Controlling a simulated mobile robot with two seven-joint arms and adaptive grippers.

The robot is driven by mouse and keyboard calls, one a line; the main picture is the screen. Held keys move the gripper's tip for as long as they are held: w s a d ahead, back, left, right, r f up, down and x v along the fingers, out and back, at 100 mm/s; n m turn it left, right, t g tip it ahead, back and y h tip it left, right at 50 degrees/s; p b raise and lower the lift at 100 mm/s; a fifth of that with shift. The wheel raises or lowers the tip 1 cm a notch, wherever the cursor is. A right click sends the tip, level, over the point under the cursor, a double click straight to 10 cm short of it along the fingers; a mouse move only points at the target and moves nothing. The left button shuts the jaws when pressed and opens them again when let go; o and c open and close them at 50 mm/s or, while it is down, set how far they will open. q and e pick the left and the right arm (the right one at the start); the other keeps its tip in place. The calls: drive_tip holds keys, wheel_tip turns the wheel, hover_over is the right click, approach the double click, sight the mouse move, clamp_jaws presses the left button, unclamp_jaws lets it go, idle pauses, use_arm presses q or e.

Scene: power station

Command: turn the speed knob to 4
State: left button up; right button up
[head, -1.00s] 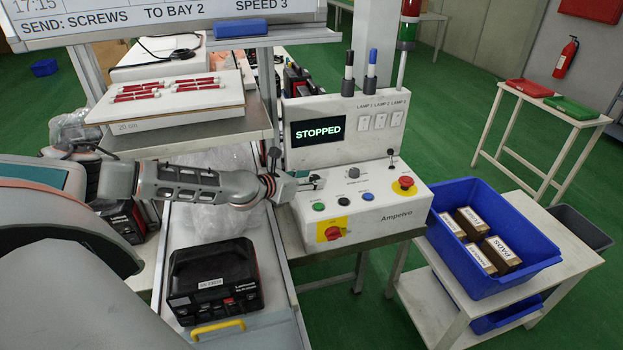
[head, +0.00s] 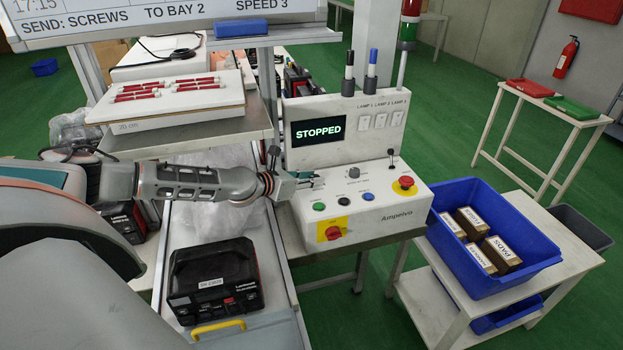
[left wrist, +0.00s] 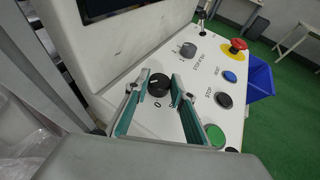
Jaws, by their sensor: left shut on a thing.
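The control panel (head: 385,208) is a white sloped box with a screen (head: 318,131) that reads STOPPED. In the left wrist view a black round knob (left wrist: 159,85) with a pale pointer line and a 0 below it sits between the fingers of my left gripper (left wrist: 158,106). My left gripper also shows at the panel's left side in the head view (head: 310,180), shut on this knob, which it largely hides there. Other scale marks are hidden or too small to read. A second, grey knob (left wrist: 188,49) stands apart beyond it. My right gripper is out of view.
Green (head: 319,206), black (head: 343,202) and blue (head: 368,197) buttons lie close by, with a red mushroom button (head: 405,182) and a red switch on yellow (head: 333,232). The overhead board (head: 180,22) reads SPEED 3. A blue crate (head: 540,262) stands right.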

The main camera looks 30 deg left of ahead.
use_arm(q)
drive_tip(key=shift+a+f+m+g+h, duration=0.2)
drive_tip(key=shift+m+g+h, duration=0.1)
drive_tip(key=shift+m+h, duration=0.55)
drive_tip(key=shift+m+h+b, duration=0.45)
drive_tip(key=shift+h+b, duration=0.1)
drive_tip(key=shift+b, duration=0.1)
drive_tip(key=shift+w+a+m+g+h+b, duration=0.1)
drive_tip(key=shift+m+g+h+b, duration=0.2)
drive_tip(key=shift+g+h+b, duration=0.15)
drive_tip(key=shift+f+m+g+h+b, duration=0.1)
drive_tip(key=shift+m+g+h+b, duration=0.15)
drive_tip(key=shift+m+h+b, duration=0.45)
drive_tip(key=shift+w+a+b, duration=0.1)
drive_tip(key=shift+b, duration=0.35)
drive_tip(key=shift+r+m+g+h+b, duration=0.2)
drive_tip(key=shift+m+g+h+b, duration=0.75)
drive_tip(key=shift+m+g+b, duration=0.3)
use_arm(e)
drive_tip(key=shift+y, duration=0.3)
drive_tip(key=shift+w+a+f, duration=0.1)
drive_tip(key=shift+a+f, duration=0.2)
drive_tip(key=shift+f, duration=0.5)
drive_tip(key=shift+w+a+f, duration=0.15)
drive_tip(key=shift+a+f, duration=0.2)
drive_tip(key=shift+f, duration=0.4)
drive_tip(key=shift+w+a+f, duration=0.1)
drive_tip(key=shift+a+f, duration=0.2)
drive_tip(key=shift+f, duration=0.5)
